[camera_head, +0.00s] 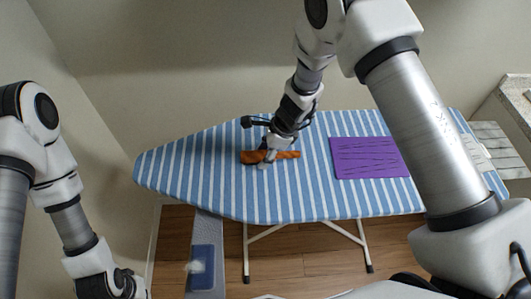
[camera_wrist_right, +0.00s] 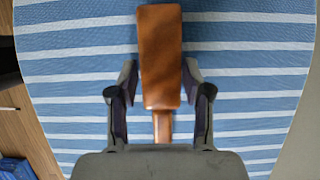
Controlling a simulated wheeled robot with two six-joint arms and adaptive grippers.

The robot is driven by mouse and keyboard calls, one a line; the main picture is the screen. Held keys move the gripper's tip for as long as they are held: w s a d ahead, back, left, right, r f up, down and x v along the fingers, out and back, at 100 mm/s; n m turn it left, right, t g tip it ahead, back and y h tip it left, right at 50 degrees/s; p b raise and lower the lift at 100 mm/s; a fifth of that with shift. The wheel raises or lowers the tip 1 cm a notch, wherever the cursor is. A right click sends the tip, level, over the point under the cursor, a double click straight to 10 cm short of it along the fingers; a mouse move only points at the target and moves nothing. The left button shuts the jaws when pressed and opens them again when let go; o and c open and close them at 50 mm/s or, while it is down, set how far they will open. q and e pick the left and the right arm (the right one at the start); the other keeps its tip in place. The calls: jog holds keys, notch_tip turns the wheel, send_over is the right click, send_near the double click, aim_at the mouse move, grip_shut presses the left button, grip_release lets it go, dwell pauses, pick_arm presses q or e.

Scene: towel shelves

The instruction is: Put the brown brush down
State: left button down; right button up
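The brown brush (camera_head: 250,158) is at the left-middle of the striped ironing board in the head view, lying level across the picture. In the right wrist view the brush (camera_wrist_right: 160,55) runs lengthwise between the fingers, its thin handle pointing toward the palm. My right gripper (camera_wrist_right: 160,72) is closed in on the brush, one fingertip against each long side; it also shows above the brush in the head view (camera_head: 270,157). Whether the brush touches the board is hard to tell. My left gripper (camera_head: 125,287) is at the bottom left, partly cut off, away from the board.
The blue-and-white ironing board (camera_head: 220,190) has bare room around the brush. A purple cloth (camera_head: 368,157) lies flat to its right. A blue item (camera_head: 202,265) sits on a grey surface below the board. A shelf or counter (camera_head: 510,110) stands at far right.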

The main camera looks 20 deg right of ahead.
aim_at(282, 153)
jog(key=shift+w+d, duration=0.1)
jog(key=shift+d, duration=0.15)
jog(key=v, duration=1.2)
jog(key=shift+r, duration=0.1)
